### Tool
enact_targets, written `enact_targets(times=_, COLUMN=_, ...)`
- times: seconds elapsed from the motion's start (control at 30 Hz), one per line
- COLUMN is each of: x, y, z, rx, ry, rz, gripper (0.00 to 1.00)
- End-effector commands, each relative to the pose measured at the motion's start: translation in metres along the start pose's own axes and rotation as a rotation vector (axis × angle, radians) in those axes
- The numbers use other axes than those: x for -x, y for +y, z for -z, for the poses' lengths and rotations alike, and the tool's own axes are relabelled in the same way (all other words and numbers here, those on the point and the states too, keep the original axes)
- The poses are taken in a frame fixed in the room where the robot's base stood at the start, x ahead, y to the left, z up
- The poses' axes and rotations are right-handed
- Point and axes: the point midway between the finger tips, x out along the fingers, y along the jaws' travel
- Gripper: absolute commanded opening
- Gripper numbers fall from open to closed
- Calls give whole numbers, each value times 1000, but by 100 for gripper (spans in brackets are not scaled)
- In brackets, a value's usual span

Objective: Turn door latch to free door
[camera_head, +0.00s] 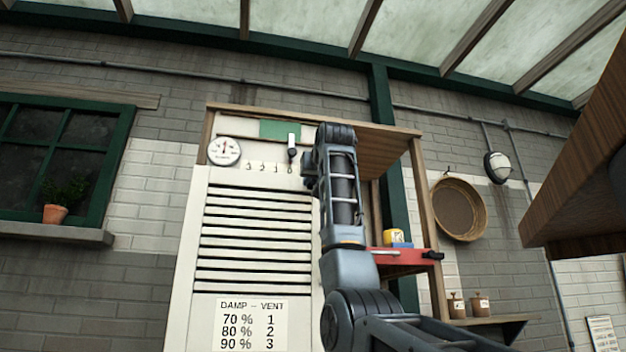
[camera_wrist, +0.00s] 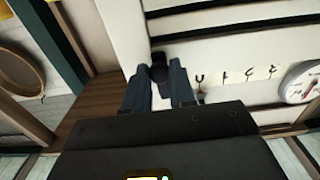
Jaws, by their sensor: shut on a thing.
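A white louvred door panel (camera_head: 255,190) stands in a wooden cabinet frame, with dark slats down its front. In the wrist view, the two grey fingers of my gripper (camera_wrist: 159,92) sit close on either side of a dark latch piece (camera_wrist: 160,60) at the panel's edge. My gripper is shut on it. In the head view my arm stands in front of the panel's upper right corner, hiding the latch and most of the gripper. How the latch is turned cannot be told.
A round sieve (camera_head: 458,209) hangs farther right.

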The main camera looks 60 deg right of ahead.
Motion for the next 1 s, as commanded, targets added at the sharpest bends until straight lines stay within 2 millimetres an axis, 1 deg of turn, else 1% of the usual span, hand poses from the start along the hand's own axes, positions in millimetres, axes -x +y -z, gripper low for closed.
enact_targets(times=0.17, x=0, y=2, z=1, rx=50, ry=2, rz=-1, gripper=0)
enact_targets(times=0.37, x=1, y=9, z=2, rx=176, ry=3, rz=-2, gripper=0)
enact_targets(times=1.0, x=1, y=33, z=15, rx=776, ry=3, rz=-4, gripper=0)
